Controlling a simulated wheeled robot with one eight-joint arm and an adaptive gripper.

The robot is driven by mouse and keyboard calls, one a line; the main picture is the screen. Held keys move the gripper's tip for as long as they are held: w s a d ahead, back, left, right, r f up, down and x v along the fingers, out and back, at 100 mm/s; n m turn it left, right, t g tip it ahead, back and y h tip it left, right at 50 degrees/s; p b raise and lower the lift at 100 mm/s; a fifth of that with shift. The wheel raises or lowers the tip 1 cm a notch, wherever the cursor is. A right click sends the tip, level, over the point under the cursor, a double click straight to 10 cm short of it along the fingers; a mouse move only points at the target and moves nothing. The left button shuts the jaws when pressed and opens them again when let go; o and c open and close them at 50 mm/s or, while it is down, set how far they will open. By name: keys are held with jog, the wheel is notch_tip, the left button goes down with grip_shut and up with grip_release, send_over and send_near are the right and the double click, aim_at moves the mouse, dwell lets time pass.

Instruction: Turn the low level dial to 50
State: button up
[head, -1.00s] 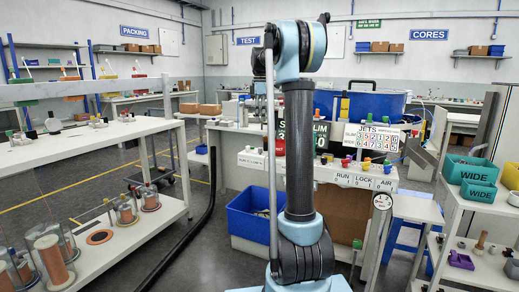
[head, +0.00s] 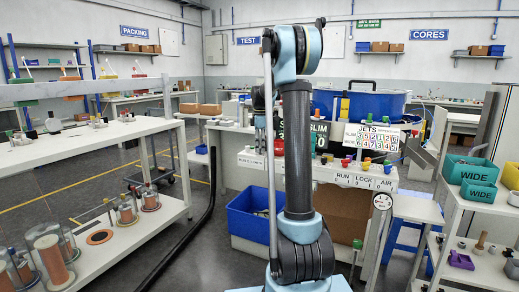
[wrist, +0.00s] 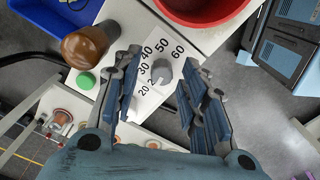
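The dial is a small grey knob (wrist: 161,71) on a white plate in the wrist view. Black numbers from 20 to 60 run around it, with 50 (wrist: 161,47) above it and 60 at its upper right. I cannot tell clearly which number the knob points to. My gripper (wrist: 162,57) is open, with one finger left of the knob and one right of it. I see no contact between the fingers and the knob. In the head view my arm hides most of the gripper and the dial.
A brown round knob (wrist: 88,46) and a green button (wrist: 86,80) lie left of the dial. A red bowl (wrist: 205,8) stands just above it.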

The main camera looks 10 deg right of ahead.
jog(key=shift+f, duration=0.2)
grip_shut()
dwell(0.3)
